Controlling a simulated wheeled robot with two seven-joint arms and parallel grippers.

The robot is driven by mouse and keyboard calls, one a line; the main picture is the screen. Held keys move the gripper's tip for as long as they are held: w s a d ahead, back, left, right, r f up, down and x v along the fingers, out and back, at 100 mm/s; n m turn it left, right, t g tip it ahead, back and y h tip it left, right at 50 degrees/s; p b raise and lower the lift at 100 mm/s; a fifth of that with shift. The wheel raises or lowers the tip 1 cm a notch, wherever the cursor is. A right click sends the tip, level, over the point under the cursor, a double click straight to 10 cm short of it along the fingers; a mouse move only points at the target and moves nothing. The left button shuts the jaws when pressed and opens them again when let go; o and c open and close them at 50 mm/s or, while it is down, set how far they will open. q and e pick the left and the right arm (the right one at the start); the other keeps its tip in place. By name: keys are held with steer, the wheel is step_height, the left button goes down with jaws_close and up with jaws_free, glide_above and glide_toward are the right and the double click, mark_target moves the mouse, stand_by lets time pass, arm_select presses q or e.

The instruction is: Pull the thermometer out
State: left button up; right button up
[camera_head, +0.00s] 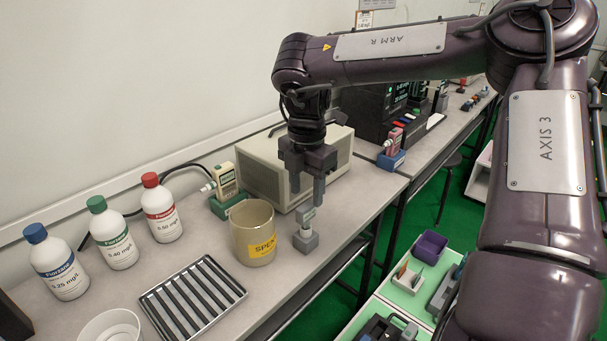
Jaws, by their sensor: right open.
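My right gripper (307,191) points straight down with its two fingers apart and nothing seen between them. Just below its fingertips, a small pale handheld tester (306,216) stands upright in a grey holder (306,240) near the bench's front edge. It may be the thermometer, but its label is too small to read. A cream tester (226,178) stands in a green holder (228,204) to the left. A pink tester (393,139) is in a blue holder (391,160) to the right. My left gripper is not in view.
A beige SPENT beaker (246,230) stands close left of the grey holder. A cream box-shaped instrument (265,165) is behind my gripper. Capped bottles, blue (57,268), green (112,238) and red (160,212), a slatted metal tray (178,303) and a white cup (112,325) are farther left.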

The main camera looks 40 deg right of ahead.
mark_target(306, 205)
steer(key=shift+f, duration=2.05)
steer(key=shift+w, duration=0.1)
steer(key=shift+c, duration=0.4)
jaws_close()
